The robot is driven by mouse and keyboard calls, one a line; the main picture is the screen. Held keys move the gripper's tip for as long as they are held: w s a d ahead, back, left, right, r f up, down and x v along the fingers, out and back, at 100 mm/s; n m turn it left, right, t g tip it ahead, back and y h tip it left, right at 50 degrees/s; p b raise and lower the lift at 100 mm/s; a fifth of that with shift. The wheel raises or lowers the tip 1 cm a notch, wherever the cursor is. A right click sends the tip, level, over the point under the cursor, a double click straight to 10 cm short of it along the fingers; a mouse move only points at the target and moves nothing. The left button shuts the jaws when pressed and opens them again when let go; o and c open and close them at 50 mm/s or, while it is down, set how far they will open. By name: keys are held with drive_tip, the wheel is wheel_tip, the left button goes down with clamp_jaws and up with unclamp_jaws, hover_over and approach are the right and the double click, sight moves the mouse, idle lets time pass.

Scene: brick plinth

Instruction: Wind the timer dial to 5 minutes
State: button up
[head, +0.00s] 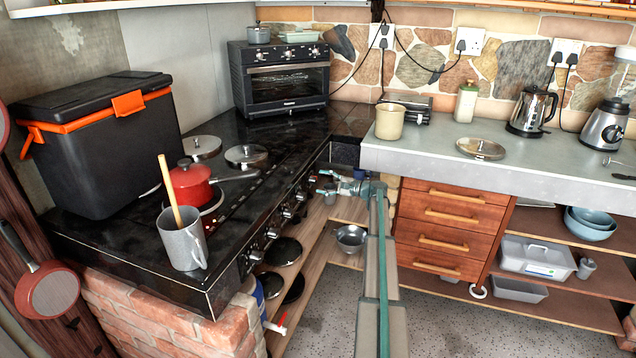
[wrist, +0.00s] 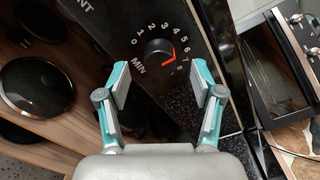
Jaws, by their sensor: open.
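The timer dial (wrist: 158,51) is a round black knob on a black panel in the wrist view. White numbers circle it, with "MIN" printed at its lower left. Nothing is between the fingers. In the head view my gripper (head: 325,186) is at the stove's front panel, at its far end, and the dial cannot be made out.
Several stove knobs (head: 287,212) line the front panel. A red pot (head: 190,186) and a grey mug (head: 184,247) stand on the black stovetop (head: 137,245). Wooden drawers (head: 450,228) are to the right of my arm. Pans lie on the shelf below the stove.

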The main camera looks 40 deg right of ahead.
drive_tip(key=v, duration=0.9)
drive_tip(key=shift+s, duration=0.2)
